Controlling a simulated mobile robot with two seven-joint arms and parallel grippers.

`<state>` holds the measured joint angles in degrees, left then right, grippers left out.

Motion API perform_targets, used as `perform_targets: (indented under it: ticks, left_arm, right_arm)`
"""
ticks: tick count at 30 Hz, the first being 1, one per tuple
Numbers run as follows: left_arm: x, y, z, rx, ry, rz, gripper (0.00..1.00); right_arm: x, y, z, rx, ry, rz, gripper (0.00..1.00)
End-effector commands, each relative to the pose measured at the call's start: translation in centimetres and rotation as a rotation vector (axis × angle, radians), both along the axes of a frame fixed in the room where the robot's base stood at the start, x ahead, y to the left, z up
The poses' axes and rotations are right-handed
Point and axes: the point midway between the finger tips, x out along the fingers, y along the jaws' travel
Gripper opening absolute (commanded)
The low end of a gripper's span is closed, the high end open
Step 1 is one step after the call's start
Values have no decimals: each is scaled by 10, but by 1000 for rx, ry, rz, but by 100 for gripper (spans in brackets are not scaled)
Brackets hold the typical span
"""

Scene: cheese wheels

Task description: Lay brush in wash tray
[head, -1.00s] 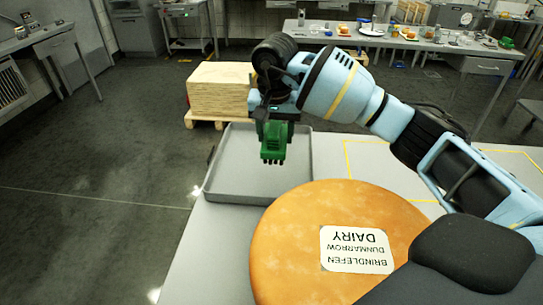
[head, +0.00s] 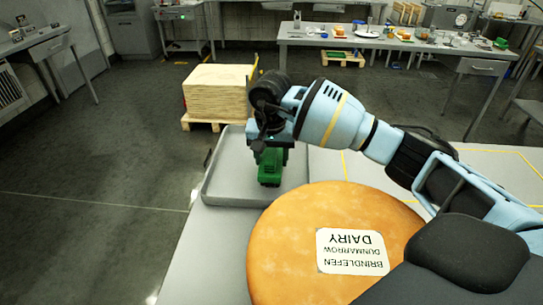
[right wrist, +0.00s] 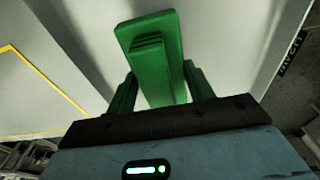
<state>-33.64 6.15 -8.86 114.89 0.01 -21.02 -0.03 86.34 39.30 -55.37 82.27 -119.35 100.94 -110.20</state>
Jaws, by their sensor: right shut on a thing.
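The green brush (head: 270,172) hangs from my right gripper (head: 270,149) over the floor of the grey wash tray (head: 226,187). In the right wrist view the brush (right wrist: 150,45) is a long green block between the two green fingers of the right gripper (right wrist: 160,92), which is shut on it. Pale grey surface shows behind it. I cannot tell whether the brush touches the tray floor. My wrist hides the tray's back right part. My left gripper is not in view.
A big orange cheese wheel (head: 290,235) with a white label lies close in front of the tray on the grey table (head: 200,265). A wooden stack (head: 216,92) on a pallet stands behind. Yellow lines mark clear table on the right.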

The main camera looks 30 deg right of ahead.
Motion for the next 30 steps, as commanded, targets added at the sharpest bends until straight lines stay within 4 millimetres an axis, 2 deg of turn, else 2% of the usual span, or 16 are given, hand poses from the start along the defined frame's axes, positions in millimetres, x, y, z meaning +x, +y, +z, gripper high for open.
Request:
perform_targets:
  ticks: [4,5,9,20,23,30]
  left_arm:
    - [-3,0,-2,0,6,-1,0]
    - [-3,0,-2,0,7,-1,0]
    - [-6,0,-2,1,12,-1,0]
    - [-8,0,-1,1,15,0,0]
    - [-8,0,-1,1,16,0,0]
    - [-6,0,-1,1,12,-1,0]
  right_arm:
    - [0,0,-3,0,0,-1,24]
    - [0,0,-3,0,0,-1,56]
    - [0,0,-3,0,0,-1,74]
    - [0,0,2,-1,-1,-1,74]
    - [0,0,12,0,-2,-1,74]
    - [-5,4,58,0,-5,0,74]
